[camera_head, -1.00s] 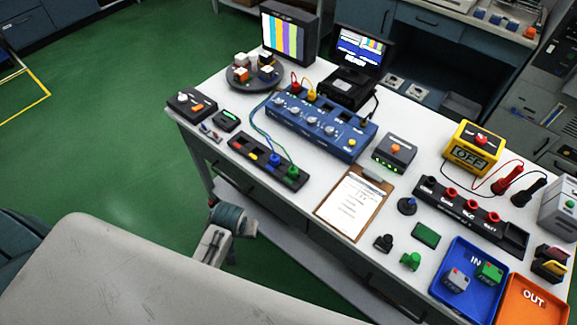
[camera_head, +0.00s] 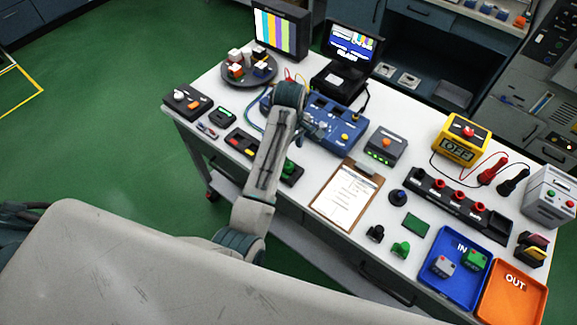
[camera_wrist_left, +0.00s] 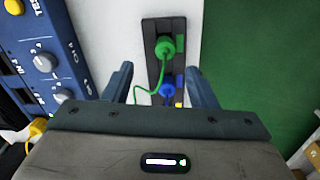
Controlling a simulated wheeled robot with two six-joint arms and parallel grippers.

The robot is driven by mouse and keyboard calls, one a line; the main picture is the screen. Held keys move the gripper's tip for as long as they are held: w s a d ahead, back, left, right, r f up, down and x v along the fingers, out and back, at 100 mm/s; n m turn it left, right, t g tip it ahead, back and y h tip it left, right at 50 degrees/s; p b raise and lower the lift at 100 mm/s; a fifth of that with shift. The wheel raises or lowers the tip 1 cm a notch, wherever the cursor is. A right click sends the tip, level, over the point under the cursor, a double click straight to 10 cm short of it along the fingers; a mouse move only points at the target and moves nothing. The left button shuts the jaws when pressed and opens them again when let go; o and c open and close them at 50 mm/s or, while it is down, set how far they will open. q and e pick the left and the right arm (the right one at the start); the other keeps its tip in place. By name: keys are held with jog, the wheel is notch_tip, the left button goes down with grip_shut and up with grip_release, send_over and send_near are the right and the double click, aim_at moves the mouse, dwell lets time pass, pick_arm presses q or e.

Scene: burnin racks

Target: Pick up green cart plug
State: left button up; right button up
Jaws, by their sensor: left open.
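A green plug (camera_wrist_left: 165,45) with a green cable stands in a dark holder strip (camera_wrist_left: 150,28), near its end in the left wrist view. In the head view the green plug (camera_head: 289,168) is partly hidden by my left arm. A blue plug (camera_wrist_left: 168,89) is in the same strip. My left gripper (camera_wrist_left: 158,68) is open and empty, and the green plug appears between and beyond its fingers, not touched. My right gripper is not in view.
A clipboard (camera_head: 346,196), a grey box with an orange button (camera_head: 384,147), a loose green connector (camera_head: 401,249) and a blue IN tray (camera_head: 440,284) are to the right. Two screens stand at the back. The green floor lies beyond the table's left edge.

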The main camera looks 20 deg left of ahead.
aim_at(290, 162)
pick_arm(q)
jog(key=shift+f, duration=0.95)
jog(key=shift+s+f+p, duration=0.15)
jog(key=shift+f+p, duration=0.4)
jog(key=shift+p, duration=0.15)
jog(key=f+p, duration=0.1)
jog(key=f, duration=0.2)
jog(key=shift+s+a+f+p, duration=0.2)
jog(key=shift+f+p, duration=0.05)
jog(key=shift+p, duration=0.15)
jog(key=shift+f, duration=0.55)
jog(key=c, duration=1.1)
jog(key=shift+o, duration=0.2)
jog(key=shift+w+r, duration=0.1)
